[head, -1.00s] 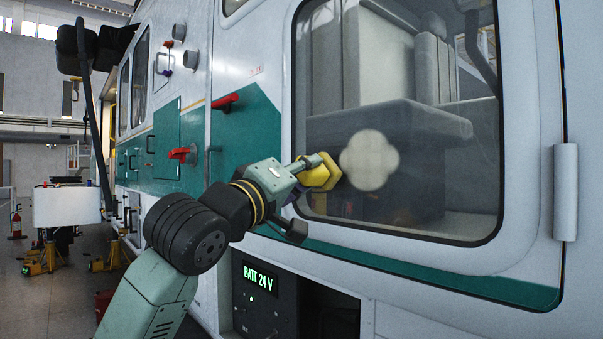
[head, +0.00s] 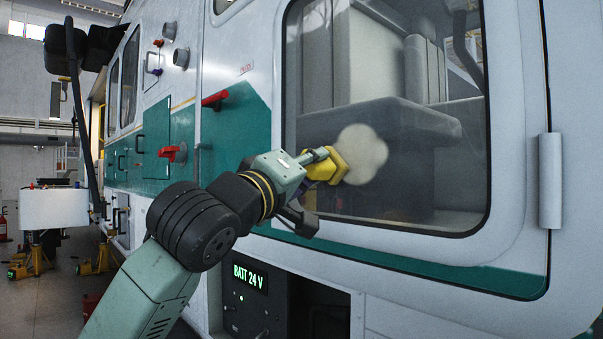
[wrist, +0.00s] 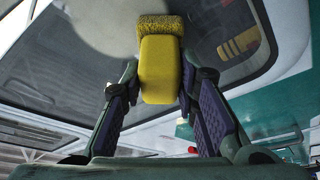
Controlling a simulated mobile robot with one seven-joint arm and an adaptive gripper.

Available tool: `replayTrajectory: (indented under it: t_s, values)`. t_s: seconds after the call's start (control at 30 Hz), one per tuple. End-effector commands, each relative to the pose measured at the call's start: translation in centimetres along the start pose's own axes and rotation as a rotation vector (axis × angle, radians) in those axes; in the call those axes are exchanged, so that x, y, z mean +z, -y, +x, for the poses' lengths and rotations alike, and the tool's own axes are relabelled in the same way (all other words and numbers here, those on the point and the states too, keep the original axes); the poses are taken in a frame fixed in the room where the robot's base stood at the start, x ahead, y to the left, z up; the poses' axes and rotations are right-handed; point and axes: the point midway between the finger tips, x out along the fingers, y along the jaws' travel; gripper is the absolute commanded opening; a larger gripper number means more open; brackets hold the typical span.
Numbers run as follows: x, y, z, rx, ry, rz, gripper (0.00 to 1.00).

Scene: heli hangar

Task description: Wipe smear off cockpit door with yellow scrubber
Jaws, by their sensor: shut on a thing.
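The cockpit door (head: 515,190) of the white and green helicopter fills the right of the head view, with a large window (head: 430,205). A pale, lobed smear (head: 365,155) lies on the window glass. My gripper (head: 312,172) is shut on the yellow scrubber (head: 326,168). The scrubber's head is at the left edge of the smear and overlaps it in the picture; I cannot tell if it touches the glass. In the wrist view, the scrubber (wrist: 160,70) sits between my fingers with its rough end pointing at the pale smear (wrist: 100,22).
A black battery unit (head: 262,290) reading "BATT 24 V" sits in an opening below the door. Red handles (head: 215,99) stick out from the fuselage on the left. A white cart (head: 55,207) and yellow jacks (head: 35,262) stand at the far left.

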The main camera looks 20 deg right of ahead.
Motion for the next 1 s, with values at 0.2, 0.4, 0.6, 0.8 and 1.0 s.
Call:
replayTrajectory:
  t_s: [0.2,0.4,0.6,0.8,1.0]
  values:
    - [0.5,-0.5,-0.2,0.0,-0.001,0.0,0.05]
    - [1.7,-1.5,-0.6,0.0,-0.001,0.004,0.05]
    - [2.7,-2.6,-0.9,0.0,-0.001,0.003,0.05]
    - [3.1,-3.0,-0.9,0.0,0.0,0.001,0.05]
    - [4.3,-4.1,-1.4,0.0,0.0,0.005,0.05]
